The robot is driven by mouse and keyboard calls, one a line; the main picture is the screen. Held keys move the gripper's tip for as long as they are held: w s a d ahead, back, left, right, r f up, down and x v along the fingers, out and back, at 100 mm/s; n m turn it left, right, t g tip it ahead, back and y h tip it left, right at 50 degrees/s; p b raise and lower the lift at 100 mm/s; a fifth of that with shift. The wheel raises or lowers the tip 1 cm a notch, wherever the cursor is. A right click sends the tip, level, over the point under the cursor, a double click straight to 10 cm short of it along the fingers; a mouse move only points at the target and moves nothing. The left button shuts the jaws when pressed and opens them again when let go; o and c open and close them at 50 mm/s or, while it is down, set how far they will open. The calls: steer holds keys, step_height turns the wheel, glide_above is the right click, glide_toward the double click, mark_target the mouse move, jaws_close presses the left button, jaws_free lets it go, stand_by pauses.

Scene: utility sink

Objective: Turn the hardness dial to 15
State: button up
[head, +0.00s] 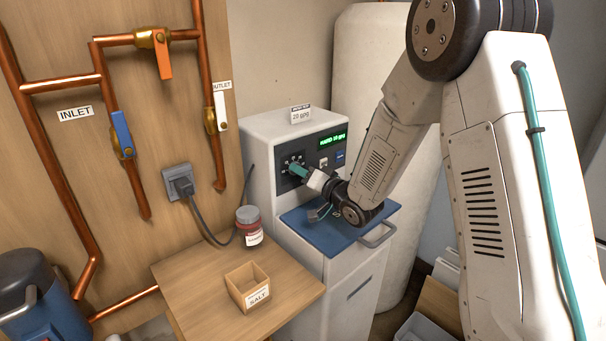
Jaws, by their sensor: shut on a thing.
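The hardness dial (291,164) is on the dark panel on the front of the white softener cabinet, with pale marks around it. My gripper (299,171) is at the dial, its teal fingers shut on the knob and hiding most of it. I cannot see the dial's pointer. The green display (334,139) to the right of the dial seems to read "HARD 10 gpg", but the digits are small.
A card (300,114) on the cabinet top seems to read "20 GPG". A blue lid (300,218) with a grey handle lies under my wrist. A wooden table (190,270) bears a jar (249,226) and a salt box (248,287). Copper pipes run at left.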

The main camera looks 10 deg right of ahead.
steer(key=shift+m, duration=0.3)
steer(key=o, duration=1)
steer(key=v, duration=0.7)
steer(key=shift+s+d, duration=0.1)
steer(key=shift+s, duration=0.3)
